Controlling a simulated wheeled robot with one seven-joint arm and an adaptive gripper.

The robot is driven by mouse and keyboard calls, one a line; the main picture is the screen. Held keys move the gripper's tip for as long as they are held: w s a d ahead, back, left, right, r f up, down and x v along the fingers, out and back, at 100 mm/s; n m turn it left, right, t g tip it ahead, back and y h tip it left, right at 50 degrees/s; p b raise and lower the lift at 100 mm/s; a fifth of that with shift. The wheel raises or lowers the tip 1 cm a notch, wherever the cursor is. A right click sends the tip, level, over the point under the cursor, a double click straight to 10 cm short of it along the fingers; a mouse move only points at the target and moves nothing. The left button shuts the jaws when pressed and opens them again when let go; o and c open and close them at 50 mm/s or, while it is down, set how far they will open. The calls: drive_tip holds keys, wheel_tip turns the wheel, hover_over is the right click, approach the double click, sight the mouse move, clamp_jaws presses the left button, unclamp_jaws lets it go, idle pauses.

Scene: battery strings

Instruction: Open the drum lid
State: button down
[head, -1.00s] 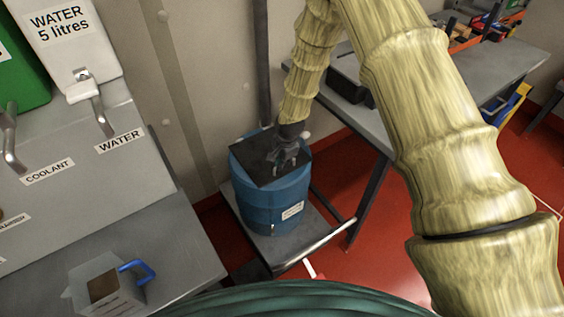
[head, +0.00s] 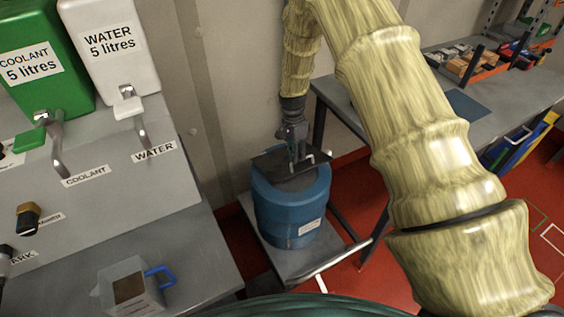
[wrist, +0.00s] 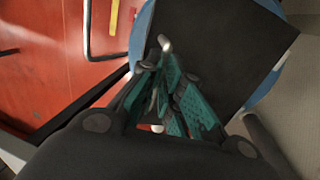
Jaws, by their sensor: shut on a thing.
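The blue drum (head: 292,215) stands below my gripper, with a pale label on its side. Its dark, square-edged lid (head: 272,162) lies over the top, and more of the blue rim shows at the front. I cannot tell for sure whether the lid is tilted. My gripper (head: 293,154) is shut on the lid's pale bar handle (head: 309,157), pointing down. In the wrist view, the green-padded fingers (wrist: 168,95) close around the handle (wrist: 165,43) above the dark lid (wrist: 215,45). The fingers partly hide the handle.
The drum rests on a low grey platform (head: 310,262) with a pale bar handle. A dispenser bench with a green coolant tank (head: 40,70) and a white water tank (head: 115,45) is at left, with a jug (head: 130,288). A grey workbench (head: 480,110) stands at right.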

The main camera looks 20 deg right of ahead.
drive_tip(key=c, duration=2.1)
unclamp_jaws()
drive_tip(key=shift+w+a+r, duration=0.1)
drive_tip(key=shift+w+r, duration=0.05)
drive_tip(key=shift+w, duration=0.1)
drive_tip(key=o, duration=0.6)
drive_tip(key=shift+c, duration=0.2)
drive_tip(key=shift+s, duration=0.1)
drive_tip(key=v, duration=1.2)
drive_tip(key=shift+d, duration=0.2)
